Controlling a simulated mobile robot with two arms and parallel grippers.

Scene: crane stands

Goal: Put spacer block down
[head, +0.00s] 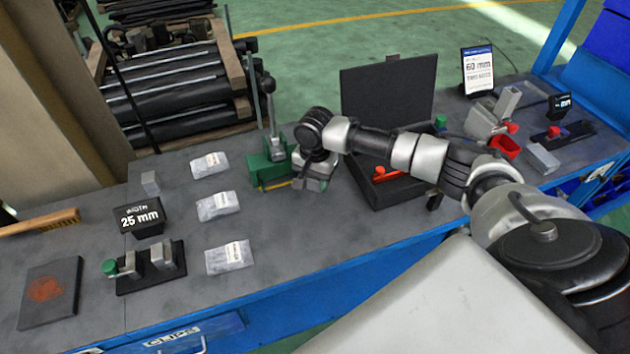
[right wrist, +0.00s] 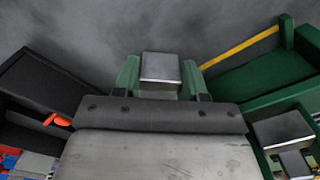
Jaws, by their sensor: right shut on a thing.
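The spacer block (right wrist: 161,67) is a small silver metal block with a square face. In the right wrist view it sits between the two green fingers of my right gripper (right wrist: 161,80), which is shut on it. In the head view my right gripper (head: 310,182) is over the grey bench, just right of the green press (head: 268,172). The block cannot be made out clearly in the head view. Whether it touches the bench cannot be told. My left gripper is not in view.
An open black case (head: 393,190) lies right of the gripper. Three clear bags, the middle one (head: 218,206), lie left of the press. A 25 mm display (head: 140,216), a small fixture (head: 150,267) and a small grey block (head: 150,183) are further left. Bare bench lies before the press.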

